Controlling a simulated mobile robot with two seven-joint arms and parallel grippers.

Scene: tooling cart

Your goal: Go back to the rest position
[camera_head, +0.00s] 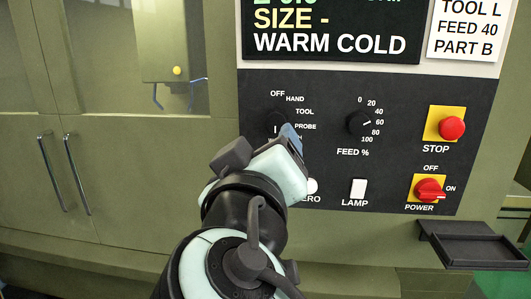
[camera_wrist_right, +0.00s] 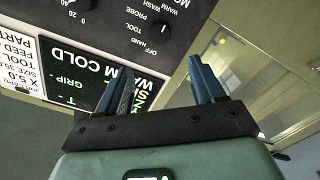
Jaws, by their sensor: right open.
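My right arm rises from the bottom of the head view, and its gripper (camera_head: 290,142) is in front of the control panel (camera_head: 420,95). In the right wrist view the gripper's two blue fingers (camera_wrist_right: 160,75) are apart with nothing between them. The mode knob (camera_head: 276,124) is just above and left of the gripper in the head view, and the arm covers some of its labels. In the right wrist view the knob (camera_wrist_right: 160,29) is beyond the fingertips, clear of them. My left gripper is in neither view.
The feed knob (camera_head: 359,122), white lamp switch (camera_head: 358,190), red stop button (camera_head: 452,128) and red power switch (camera_head: 430,190) are right of the gripper. A dark tray (camera_head: 470,243) juts out at lower right. Door handles (camera_head: 75,175) stand out at left.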

